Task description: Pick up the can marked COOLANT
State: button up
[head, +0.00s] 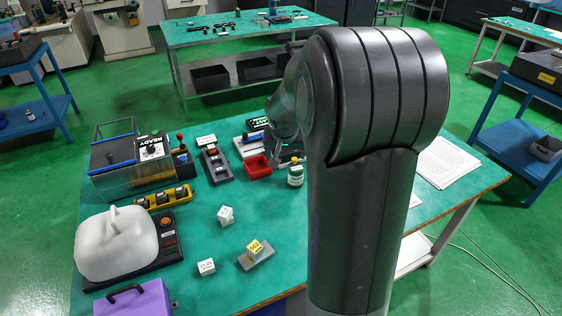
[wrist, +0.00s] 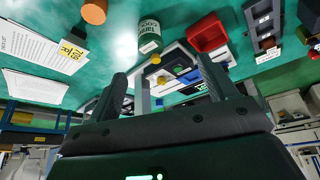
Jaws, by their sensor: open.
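In the head view my large arm link hides most of the gripper.
A red bin (head: 257,167) stands close left of the can, with a grey device (head: 215,165) beyond it. Papers (head: 445,162) lie at the right end. An orange cylinder (wrist: 95,11) is near the can. White blocks (head: 225,215) sit on the mostly clear front table.

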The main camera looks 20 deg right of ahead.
jog(key=m, duration=0.1)
send_over(296, 172)
notch_tip(296, 172, down, 8)
jog(key=shift+s+x, duration=0.15)
jog(key=shift+x, duration=2.5)
jog(key=shift+s+x, duration=0.15)
jog(key=shift+x, duration=2.5)
jog(key=shift+a+f, duration=0.15)
jog(key=shift+a, duration=0.05)
jog(key=shift+c, duration=0.5)
jog(key=c, duration=1)
jog(key=shift+c, duration=0.6)
